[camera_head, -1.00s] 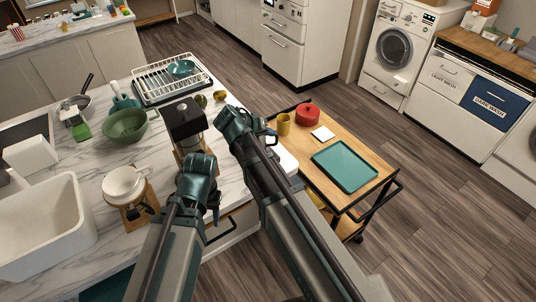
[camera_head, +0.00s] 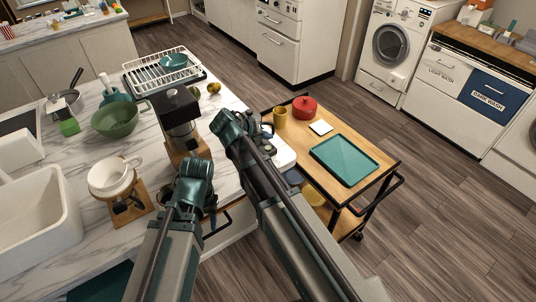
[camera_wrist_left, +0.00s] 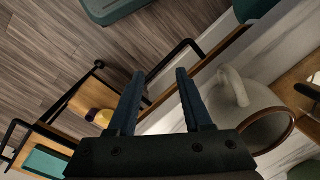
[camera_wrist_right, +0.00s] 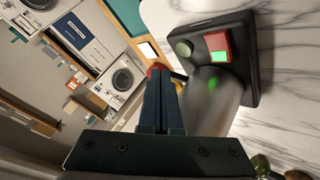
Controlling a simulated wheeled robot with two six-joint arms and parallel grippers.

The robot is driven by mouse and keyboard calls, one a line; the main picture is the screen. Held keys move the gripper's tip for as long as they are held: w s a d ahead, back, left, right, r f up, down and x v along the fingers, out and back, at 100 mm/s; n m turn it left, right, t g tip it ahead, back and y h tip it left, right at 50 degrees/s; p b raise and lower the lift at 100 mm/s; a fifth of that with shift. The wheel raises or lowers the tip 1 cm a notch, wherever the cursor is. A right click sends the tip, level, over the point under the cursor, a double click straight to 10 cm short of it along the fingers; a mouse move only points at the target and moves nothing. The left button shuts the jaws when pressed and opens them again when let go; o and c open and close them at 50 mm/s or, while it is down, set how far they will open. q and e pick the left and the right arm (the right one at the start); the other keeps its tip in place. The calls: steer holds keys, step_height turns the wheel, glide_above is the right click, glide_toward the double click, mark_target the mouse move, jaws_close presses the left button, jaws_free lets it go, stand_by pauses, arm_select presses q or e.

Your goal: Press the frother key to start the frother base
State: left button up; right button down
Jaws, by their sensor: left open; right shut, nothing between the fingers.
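My right gripper (camera_wrist_right: 160,72) is shut and empty. Its tips show left of the key, apart from it in the picture. In the head view, my right gripper (camera_head: 228,122) largely hides that spot.
A black-topped machine (camera_head: 177,103) stands left of my right gripper. A green bowl (camera_head: 117,120), dish rack (camera_head: 140,84) and white dripper (camera_head: 111,178) are on the marble counter. Right of it stands a wooden cart (camera_head: 362,135) with a teal tray (camera_head: 344,158) and red pot (camera_head: 304,108).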

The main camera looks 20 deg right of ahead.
mark_target(273, 146)
arm_select(q)
steer(key=shift+f+b, duration=0.75)
steer(key=shift+f, duration=0.55)
arm_select(e)
steer(key=shift+f, duration=1.3)
arm_select(q)
steer(key=shift+f, duration=0.1)
arm_select(e)
steer(key=shift+f, duration=0.1)
arm_select(q)
steer(key=shift+f+b, duration=0.25)
steer(key=shift+b, duration=0.15)
arm_select(e)
steer(key=shift+f, duration=0.25)
arm_select(q)
steer(key=shift+f+b, duration=0.4)
arm_select(e)
steer(key=shift+f, duration=0.4)
arm_select(q)
steer(key=shift+r, duration=0.1)
arm_select(e)
steer(key=shift+r, duration=0.1)
arm_select(q)
steer(key=shift+r+p, duration=0.7)
steer(key=shift+p, duration=0.15)
arm_select(e)
steer(key=shift+r, duration=0.75)
